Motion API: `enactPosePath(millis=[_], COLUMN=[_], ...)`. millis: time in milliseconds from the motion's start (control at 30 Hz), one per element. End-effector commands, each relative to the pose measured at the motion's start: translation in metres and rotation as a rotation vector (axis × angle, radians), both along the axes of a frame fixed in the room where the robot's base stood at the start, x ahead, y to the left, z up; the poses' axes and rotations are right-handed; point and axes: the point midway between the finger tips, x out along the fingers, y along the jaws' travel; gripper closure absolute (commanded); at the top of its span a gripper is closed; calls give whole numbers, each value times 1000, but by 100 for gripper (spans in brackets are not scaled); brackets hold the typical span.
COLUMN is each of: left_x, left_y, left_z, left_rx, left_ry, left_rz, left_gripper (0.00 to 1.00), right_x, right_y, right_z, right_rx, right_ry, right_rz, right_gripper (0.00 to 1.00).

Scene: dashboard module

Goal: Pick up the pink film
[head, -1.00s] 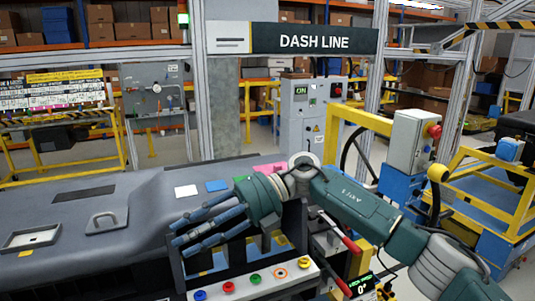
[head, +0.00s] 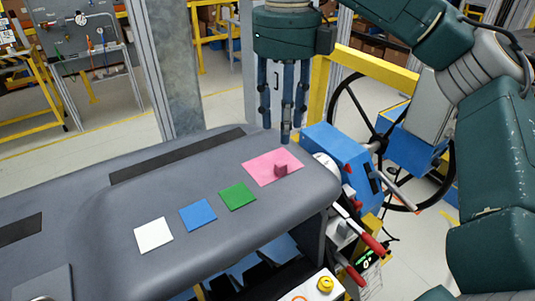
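The pink film (head: 259,169) lies flat on the right end of the grey dashboard (head: 105,215). The fingers are empty, and the fingertips appear just above and behind the film in the picture, apart from the tab. My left gripper is not in view.
Green (head: 238,196), blue (head: 198,215) and white (head: 153,235) films lie in a row to the left of the pink one. A steering wheel (head: 372,130), a blue box (head: 340,152) and red-handled levers (head: 371,243) stand right of the dashboard.

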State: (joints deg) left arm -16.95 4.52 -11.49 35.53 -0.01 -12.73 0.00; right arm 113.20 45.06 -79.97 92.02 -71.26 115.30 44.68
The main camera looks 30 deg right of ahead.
Motion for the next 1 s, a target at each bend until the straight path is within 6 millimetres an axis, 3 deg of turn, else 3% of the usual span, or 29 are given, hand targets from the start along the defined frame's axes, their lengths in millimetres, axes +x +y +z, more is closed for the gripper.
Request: enactPosePath(millis=[100, 233, 433, 667, 800, 1000], left_x=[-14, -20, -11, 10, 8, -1], left_y=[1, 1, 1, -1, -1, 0], left_z=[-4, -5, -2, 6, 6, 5], left_rx=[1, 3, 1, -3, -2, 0], left_ry=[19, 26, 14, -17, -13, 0], left_rz=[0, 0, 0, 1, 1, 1], left_gripper=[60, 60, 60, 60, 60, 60], right_x=[-1, 0, 0, -1, -1, 0], right_y=[1, 1, 2, 6, 6, 6], right_z=[-23, -37, -48, -78, -90, -92], right_rx=[2, 3, 4, 4, 5, 4], right_ry=[5, 3, 4, 6, 3, 0], right_rz=[1, 1, 1, 1, 1, -1], right_gripper=[61, 61, 61, 61, 61, 61])
